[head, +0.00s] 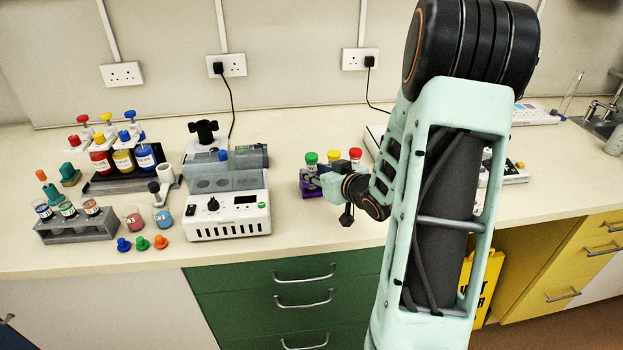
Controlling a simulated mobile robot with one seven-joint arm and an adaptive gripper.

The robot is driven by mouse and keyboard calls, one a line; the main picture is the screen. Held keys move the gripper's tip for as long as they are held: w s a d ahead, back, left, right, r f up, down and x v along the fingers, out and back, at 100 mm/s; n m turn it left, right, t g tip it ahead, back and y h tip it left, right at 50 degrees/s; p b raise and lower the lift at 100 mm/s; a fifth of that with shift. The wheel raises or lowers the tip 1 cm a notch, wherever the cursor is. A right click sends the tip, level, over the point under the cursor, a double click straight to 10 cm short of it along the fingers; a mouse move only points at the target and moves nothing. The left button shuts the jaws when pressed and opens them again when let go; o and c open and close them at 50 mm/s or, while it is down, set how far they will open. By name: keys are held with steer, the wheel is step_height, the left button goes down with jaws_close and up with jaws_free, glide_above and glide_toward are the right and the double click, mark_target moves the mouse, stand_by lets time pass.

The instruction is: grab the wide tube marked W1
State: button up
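No marking W1 can be read in the head view, so I cannot tell which tube is W1. A purple rack (309,188) at the centre of the bench holds a green-capped tube (312,159) and, beside it, a yellow-capped tube (333,156) and a red-capped tube (355,155). My gripper (335,190) is in front of this rack and overlaps its right part. Its fingertips are not clear, so I cannot tell whether it is open, shut or touching a tube. A grey rack (75,231) at the left holds open labelled tubes with blue, green and orange bands.
A white machine with a clear lid (227,213) stands left of my gripper. Behind the grey rack are red, yellow (122,160) and blue bottles in a dark stand. Loose coloured stoppers (142,243) lie at the front edge. My arm hides much of the right side.

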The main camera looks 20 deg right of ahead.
steer(key=shift+x, duration=1.2)
jaws_close()
steer(key=shift+r, duration=0.1)
